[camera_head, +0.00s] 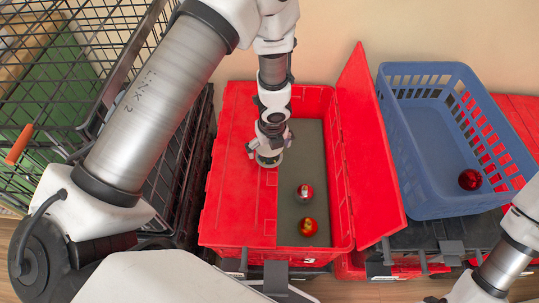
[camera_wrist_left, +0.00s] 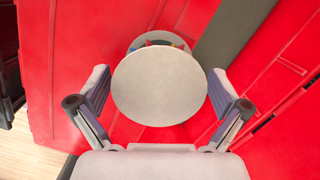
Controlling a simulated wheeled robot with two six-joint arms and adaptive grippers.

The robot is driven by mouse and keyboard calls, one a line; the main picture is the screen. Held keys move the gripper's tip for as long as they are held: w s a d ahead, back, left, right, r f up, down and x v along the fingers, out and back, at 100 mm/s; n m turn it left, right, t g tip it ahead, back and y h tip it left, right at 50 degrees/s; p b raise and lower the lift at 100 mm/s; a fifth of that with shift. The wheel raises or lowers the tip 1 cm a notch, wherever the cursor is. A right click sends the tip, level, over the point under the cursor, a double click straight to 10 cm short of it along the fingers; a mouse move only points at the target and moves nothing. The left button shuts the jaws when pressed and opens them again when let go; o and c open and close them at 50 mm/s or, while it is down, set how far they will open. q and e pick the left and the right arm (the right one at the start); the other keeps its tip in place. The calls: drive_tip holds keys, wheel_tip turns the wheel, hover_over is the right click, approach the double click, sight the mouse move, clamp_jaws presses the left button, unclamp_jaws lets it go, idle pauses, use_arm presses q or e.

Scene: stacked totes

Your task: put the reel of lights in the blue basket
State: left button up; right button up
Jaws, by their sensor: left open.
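The reel of lights (camera_wrist_left: 160,86) shows in the left wrist view as a pale round disc, with a few coloured bulbs at its far edge. It is over the red lid of the tote. My left gripper (camera_head: 268,150) points down over the left part of the open red tote. Its two fingers are open on either side of the reel in the left wrist view; I cannot tell whether they touch it. In the head view the gripper mostly hides the reel. The blue basket (camera_head: 425,207) stands to the right, with a red ball (camera_head: 470,179) inside. My right gripper is out of view.
The red tote (camera_head: 225,215) has one lid flap raised (camera_head: 365,150) between it and the basket. Two ornament balls (camera_head: 305,193) (camera_head: 307,227) lie on its grey floor. A black wire cage (camera_head: 100,50) stands at the left. The basket is mostly empty.

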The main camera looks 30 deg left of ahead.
use_arm(q)
drive_tip(key=shift+r, duration=0.2)
drive_tip(key=c, duration=1.2)
